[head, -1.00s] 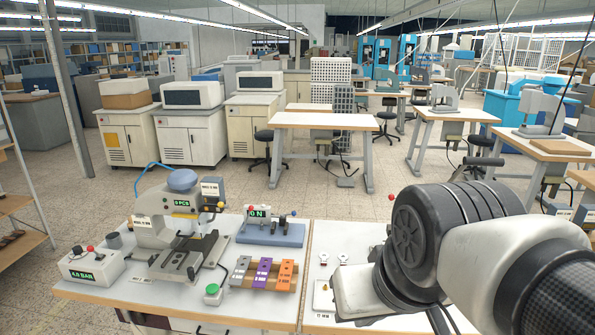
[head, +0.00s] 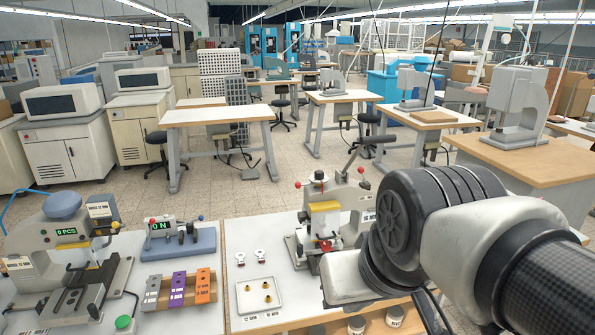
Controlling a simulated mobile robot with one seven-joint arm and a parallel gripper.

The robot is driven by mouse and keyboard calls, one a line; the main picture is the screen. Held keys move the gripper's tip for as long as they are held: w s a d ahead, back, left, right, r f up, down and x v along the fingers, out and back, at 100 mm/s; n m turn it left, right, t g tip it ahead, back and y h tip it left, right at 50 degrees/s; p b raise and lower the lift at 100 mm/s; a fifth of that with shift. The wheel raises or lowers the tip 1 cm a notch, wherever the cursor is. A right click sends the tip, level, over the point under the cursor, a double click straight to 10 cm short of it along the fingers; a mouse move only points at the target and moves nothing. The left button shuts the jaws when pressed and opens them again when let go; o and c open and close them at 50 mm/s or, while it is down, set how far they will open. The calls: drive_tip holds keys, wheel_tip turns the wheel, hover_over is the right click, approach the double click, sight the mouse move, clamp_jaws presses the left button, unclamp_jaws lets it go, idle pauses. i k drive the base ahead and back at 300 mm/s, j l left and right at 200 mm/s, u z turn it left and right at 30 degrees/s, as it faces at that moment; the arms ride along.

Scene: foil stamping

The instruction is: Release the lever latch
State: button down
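A hand press (head: 327,207) with a yellow-and-white block, a grey handle (head: 357,148) slanting up to the right and red-knobbed levers stands behind my arm. One red knob (head: 298,185) is at its left side. A second press (head: 65,240) with a blue round top and a "0 PCS" display stands at the left. I cannot tell which lever is the latch or how it is set. My arm fills the lower right and covers part of the hand press's right side. My gripper does not show.
A blue-grey fixture (head: 180,240) with a "0 N" display stands between the presses. In front of it, grey, purple and orange blocks (head: 178,290) sit on a rack. A white tray (head: 259,297) holds small brass parts. Two small tagged parts (head: 262,256) lie behind the tray.

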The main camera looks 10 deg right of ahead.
sight(359, 169)
drive_tip(key=z, duration=0.55)
drive_tip(key=i+z, duration=0.4)
drive_tip(key=i, duration=0.15)
